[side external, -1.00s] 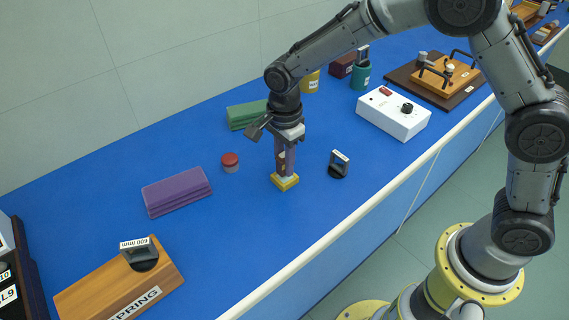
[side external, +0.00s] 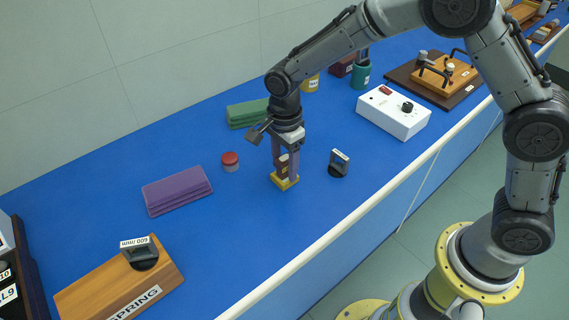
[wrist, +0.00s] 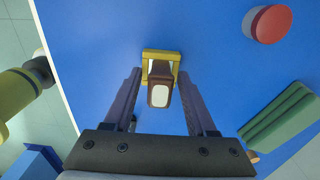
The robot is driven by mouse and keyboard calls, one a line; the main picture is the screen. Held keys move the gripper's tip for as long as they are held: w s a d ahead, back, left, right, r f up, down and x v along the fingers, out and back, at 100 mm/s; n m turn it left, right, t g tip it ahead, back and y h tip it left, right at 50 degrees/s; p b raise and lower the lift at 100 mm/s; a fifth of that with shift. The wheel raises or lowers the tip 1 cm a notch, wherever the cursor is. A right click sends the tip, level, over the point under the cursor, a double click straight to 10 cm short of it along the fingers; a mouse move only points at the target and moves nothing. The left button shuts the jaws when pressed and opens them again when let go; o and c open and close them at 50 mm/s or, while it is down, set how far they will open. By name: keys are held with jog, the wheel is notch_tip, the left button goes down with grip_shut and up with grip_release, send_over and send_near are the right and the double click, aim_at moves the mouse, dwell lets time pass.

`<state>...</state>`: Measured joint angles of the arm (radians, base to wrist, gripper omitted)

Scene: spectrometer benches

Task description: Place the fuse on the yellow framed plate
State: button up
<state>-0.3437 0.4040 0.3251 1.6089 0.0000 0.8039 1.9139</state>
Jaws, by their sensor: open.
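The fuse (side external: 282,164), a brown block with a pale face, stands upright on the small yellow framed plate (side external: 285,184) on the blue bench. In the wrist view the fuse (wrist: 160,88) appears over the yellow frame (wrist: 147,56), hiding part of the plate. My gripper (side external: 284,177) points down, low over the plate, with a finger on either side of the fuse. In the wrist view my gripper (wrist: 160,74) is open, with gaps between the fuse and both fingers. The exact seating of the fuse's base is partly hidden by the fingers.
A black holder with a white label (side external: 339,163) stands close to the right. A red-topped cylinder (side external: 230,162), a purple block (side external: 177,191) and a green block (side external: 247,114) lie to the left and behind. A white box (side external: 393,113) is further right. Bench in front is clear.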

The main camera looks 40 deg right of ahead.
aim_at(285, 158)
notch_tip(285, 158, up, 12)
dwell(0.5)
jog(key=s+d+r+n+t, duration=0.2)
jog(key=s+d+r+n, duration=0.3)
jog(key=s+d+r, duration=0.15)
jog(key=s+d+n+t, duration=0.1)
jog(key=s+d+n, duration=0.3)
jog(key=s, duration=0.5)
jog(key=s+d+n+t, duration=0.2)
jog(key=s+d+n, duration=0.2)
jog(key=s+n, duration=0.5)
jog(key=shift+s+d+t, duration=0.25)
jog(key=shift+s+t, duration=0.05)
jog(key=shift+s, duration=0.25)
